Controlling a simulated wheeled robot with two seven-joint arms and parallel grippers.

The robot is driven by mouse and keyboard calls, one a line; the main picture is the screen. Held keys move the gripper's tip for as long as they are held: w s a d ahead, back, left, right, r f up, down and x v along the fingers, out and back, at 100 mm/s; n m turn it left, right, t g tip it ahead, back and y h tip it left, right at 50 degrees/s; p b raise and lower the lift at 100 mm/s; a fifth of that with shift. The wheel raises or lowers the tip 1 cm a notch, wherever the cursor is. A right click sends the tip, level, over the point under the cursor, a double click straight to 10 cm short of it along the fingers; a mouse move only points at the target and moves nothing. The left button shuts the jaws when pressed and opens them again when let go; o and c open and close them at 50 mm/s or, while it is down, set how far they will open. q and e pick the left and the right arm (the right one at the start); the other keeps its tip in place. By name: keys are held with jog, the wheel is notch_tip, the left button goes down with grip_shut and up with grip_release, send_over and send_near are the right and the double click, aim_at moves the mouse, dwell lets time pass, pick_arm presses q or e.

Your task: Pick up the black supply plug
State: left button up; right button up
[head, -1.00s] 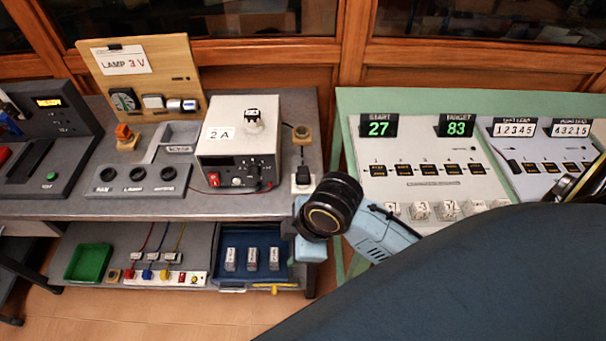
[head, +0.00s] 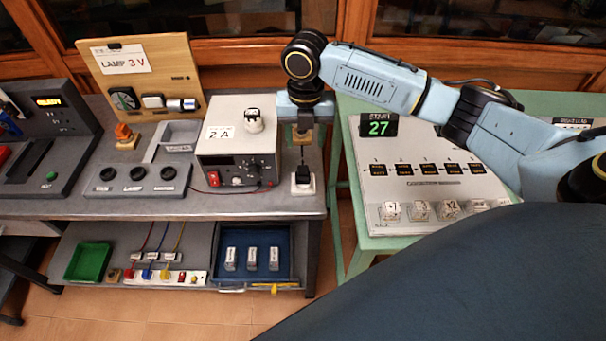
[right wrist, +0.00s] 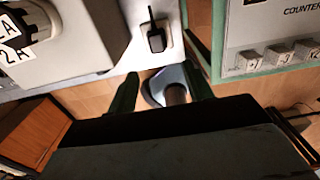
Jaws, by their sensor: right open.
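The black supply plug (head: 302,175) stands in a small white socket block at the right edge of the grey bench, beside the power supply. In the right wrist view the plug (right wrist: 156,41) shows ahead of the fingertips, a little left of centre, with its cord rising from it. My right gripper (head: 303,124) is above and behind the plug in the head view, apart from it. In the right wrist view the gripper (right wrist: 160,90) has its two dark fingers spread with nothing between them. My left gripper is not in view.
The power supply box (head: 237,140) marked 2 A stands left of the plug. The green table (head: 357,225) with the counter panel (head: 430,205) is to the right, across a narrow gap. A blue tray (head: 283,240) sits on the shelf below.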

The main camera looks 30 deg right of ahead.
send_over(303, 169)
jog(key=f, duration=0.6)
jog(key=shift+s+f, duration=0.3)
jog(key=shift+s, duration=0.1)
jog(key=shift+w+f+b, duration=0.2)
jog(key=shift+f+b, duration=0.1)
jog(key=shift+f, duration=1)
jog(key=shift+w+f+b, duration=0.15)
jog(key=shift+f+b, duration=0.1)
jog(key=shift+f, duration=1.05)
jog(key=c, duration=0.9)
